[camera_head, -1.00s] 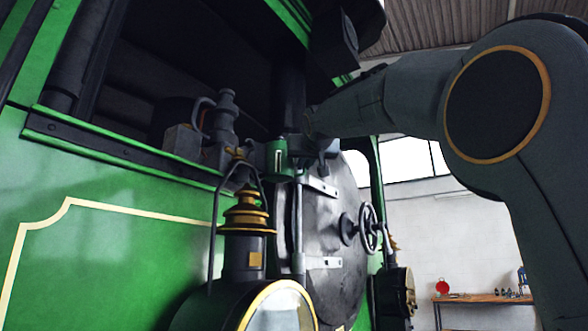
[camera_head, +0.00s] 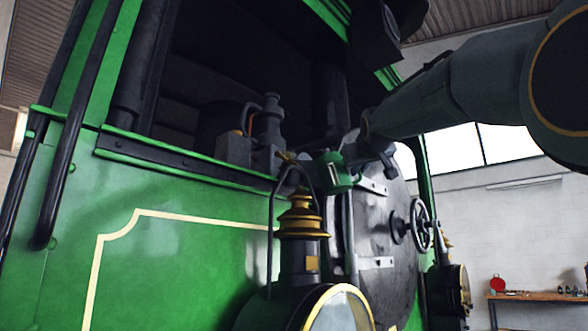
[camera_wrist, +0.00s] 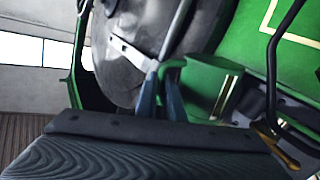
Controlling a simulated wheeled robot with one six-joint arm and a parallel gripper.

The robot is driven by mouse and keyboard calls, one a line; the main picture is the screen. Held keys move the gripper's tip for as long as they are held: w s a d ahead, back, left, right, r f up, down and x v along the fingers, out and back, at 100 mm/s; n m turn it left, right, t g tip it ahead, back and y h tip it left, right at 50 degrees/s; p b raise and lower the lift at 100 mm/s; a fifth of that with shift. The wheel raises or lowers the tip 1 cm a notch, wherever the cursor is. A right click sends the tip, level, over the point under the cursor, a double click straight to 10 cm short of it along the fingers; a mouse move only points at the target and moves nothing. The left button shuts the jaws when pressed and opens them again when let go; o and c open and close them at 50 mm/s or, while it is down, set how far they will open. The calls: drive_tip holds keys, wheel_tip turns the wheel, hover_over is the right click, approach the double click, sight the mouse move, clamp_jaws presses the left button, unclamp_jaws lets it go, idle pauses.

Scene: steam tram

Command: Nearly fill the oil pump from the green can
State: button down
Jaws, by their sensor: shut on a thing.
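The green can (camera_head: 338,172) is in my gripper (camera_head: 362,158), in front of the round black smokebox door and above the brass-topped lamp. It looks tilted, with its upper end leaning left towards the pump. In the wrist view the can (camera_wrist: 208,88) lies just right of my gripper's two fingers (camera_wrist: 163,92), which are shut on its handle. What looks like the oil pump (camera_head: 234,150), a grey box beside a dark upright cylinder, stands on the ledge left of the can. The can's mouth and the oil level are not visible.
The lamp (camera_head: 302,222) with its wire bail rises close below the can. A handwheel (camera_head: 421,222) sticks out from the smokebox door (camera_head: 378,250) at right. A wooden bench (camera_head: 540,296) with small items stands far off at right.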

drive_tip(key=shift+d+r, duration=0.1)
drive_tip(key=shift+r, duration=0.1)
drive_tip(key=shift+s+r+n+p, duration=0.25)
drive_tip(key=shift+r+n+p, duration=0.2)
drive_tip(key=shift+p, duration=0.5)
drive_tip(key=shift+s+a, duration=0.2)
drive_tip(key=shift+a, duration=0.2)
drive_tip(key=shift+w+d+f, duration=0.15)
drive_tip(key=shift+w+d, duration=0.15)
drive_tip(key=shift+d, duration=0.2)
drive_tip(key=shift+s+a+r+n+p, duration=0.15)
drive_tip(key=shift+r+n+p, duration=0.15)
drive_tip(key=shift+r+p, duration=0.2)
drive_tip(key=shift+a+r+n+p, duration=0.1)
drive_tip(key=shift+r+n+p, duration=0.15)
drive_tip(key=shift+r+p, duration=0.25)
